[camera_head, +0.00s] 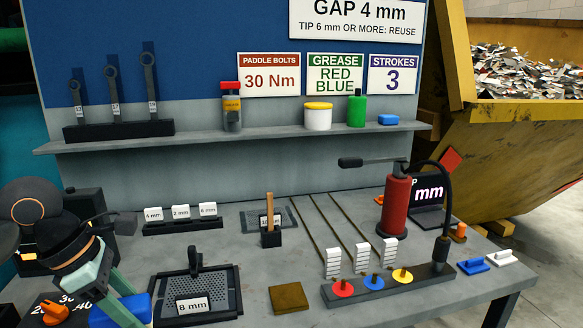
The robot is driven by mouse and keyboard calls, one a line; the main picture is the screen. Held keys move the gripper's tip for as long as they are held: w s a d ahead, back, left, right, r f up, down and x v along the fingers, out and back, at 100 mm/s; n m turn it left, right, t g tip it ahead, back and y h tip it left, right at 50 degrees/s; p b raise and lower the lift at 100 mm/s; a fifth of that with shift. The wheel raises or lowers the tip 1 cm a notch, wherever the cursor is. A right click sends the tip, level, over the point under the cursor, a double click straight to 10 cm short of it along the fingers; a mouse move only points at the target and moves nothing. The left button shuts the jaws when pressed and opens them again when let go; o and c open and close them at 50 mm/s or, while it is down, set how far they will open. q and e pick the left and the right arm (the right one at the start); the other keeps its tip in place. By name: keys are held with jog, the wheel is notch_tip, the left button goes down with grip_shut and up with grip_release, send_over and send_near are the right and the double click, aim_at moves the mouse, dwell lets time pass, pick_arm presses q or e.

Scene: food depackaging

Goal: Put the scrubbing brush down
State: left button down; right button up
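A blue block (121,311), which looks like the scrubbing brush, is at the lower left of the head view. My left gripper (122,298) comes in from the left with its pale teal fingers pointing down. One finger passes in front of the blue block and the other is behind it, so the gripper appears shut on it. The block is low, near the table top (250,308); I cannot tell whether it touches. Its underside is hidden. My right gripper is out of view.
A black perforated tray (228,282) with an 8 mm card is right of the gripper. An orange knob (56,313) is to its left. A brown pad (289,298), red grease pump (396,205) and colored-disc strip (375,290) are farther right. A shelf (270,137) runs behind.

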pick_arm(q)
jog(key=shift+s+d+f+m+g, duration=0.1)
jog(key=shift+s+d+m+g, duration=0.1)
jog(key=shift+m, duration=0.3)
jog(key=shift+s+d+f+m+g, duration=0.1)
jog(key=shift+m+g, duration=0.1)
jog(key=shift+m, duration=0.3)
jog(key=m, duration=0.1)
jog(key=d+f+m+g+p, duration=0.1)
jog(key=m, duration=0.1)
jog(key=shift+s+m, duration=0.2)
jog(key=shift+m, duration=0.1)
jog(key=s+d+f+m+g+y+p, duration=0.2)
jog(key=s+f+m+g+y+p, duration=0.2)
jog(key=m, duration=1.3)
jog(key=shift+s+d+f, duration=0.15)
jog(key=shift+s+f, duration=0.05)
jog(key=shift+s, duration=0.1)
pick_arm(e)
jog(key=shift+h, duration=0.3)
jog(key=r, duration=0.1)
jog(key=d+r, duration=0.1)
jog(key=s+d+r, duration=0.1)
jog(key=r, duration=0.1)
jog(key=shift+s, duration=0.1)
